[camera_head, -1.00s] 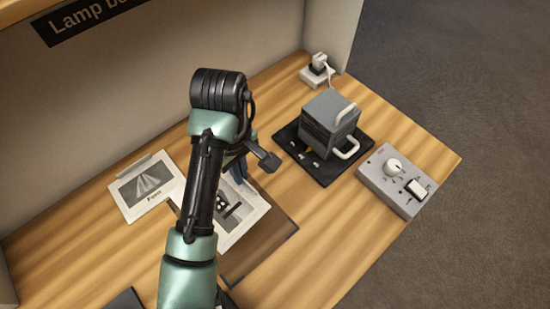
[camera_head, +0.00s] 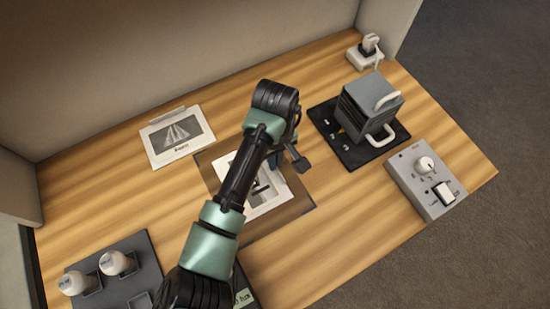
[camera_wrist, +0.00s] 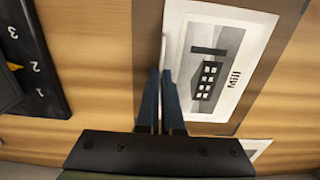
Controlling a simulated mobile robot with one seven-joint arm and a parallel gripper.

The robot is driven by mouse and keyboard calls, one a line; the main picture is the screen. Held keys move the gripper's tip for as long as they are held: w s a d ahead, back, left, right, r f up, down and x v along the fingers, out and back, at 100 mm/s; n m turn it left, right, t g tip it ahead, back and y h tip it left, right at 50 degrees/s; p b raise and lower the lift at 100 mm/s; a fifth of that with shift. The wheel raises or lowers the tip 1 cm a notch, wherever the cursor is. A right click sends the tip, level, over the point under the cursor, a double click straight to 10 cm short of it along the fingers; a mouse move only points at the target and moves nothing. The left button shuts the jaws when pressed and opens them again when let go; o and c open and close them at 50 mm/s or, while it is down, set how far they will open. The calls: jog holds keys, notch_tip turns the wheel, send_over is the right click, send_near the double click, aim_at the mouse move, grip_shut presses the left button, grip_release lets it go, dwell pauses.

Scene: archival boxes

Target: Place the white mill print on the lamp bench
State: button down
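The white mill print (camera_wrist: 258,25) shows in the wrist view as a white card with a dark building picture and the word "Mill". It appears to lie flat over a brown mat on the lamp bench (camera_head: 385,235). In the head view my arm partly hides the print (camera_head: 228,170). My gripper (camera_wrist: 160,75) has its two dark blue fingers close together at the print's left edge in the wrist view. They appear shut on a thin upright tab along that edge. In the head view the fingers are mostly hidden behind my wrist.
The brown mat (camera_head: 297,207) surrounds the print. Another print (camera_head: 158,153) lies to its left. A grey device with white handles (camera_head: 372,103) stands on a black numbered plate to the right, near a control box (camera_head: 420,180). A dark tray (camera_head: 140,250) holds white bulbs at front left.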

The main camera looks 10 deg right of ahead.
jog(key=c, duration=1.1)
grip_release()
jog(key=shift+f, duration=0.1)
notch_tip(320, 180, up, 12)
jog(key=shift+r+p, duration=0.2)
jog(key=shift+p, duration=0.9)
jog(key=shift+f, duration=0.1)
